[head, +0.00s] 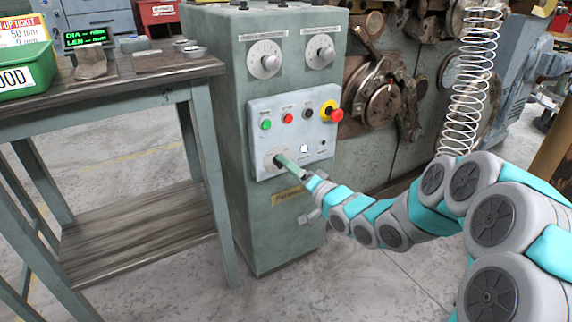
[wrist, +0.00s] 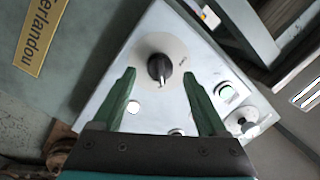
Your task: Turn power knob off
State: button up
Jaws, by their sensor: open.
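The power knob (wrist: 160,67) is a small black rotary knob with a pale pointer line, on a round light plate in the wrist view. The plate (head: 270,158) sits at the lower left of the grey control panel (head: 297,136) in the head view. There my gripper hides the knob itself. My gripper (head: 284,164) has green fingers and reaches to the panel from the right. In the wrist view my gripper (wrist: 159,75) is open, one finger on each side of the knob, with visible gaps. I cannot tell how deep the fingertips are relative to the knob.
The panel also carries a green button (head: 266,124), a red button (head: 288,118) and a red emergency stop (head: 336,115). Two dials (head: 268,62) are above. A workbench (head: 110,85) with a green bin (head: 25,70) stands left; a coil spring (head: 466,90) hangs right.

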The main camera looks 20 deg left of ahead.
jog(key=shift+x, duration=1.1)
jog(key=shift+c, duration=0.4)
grip_shut()
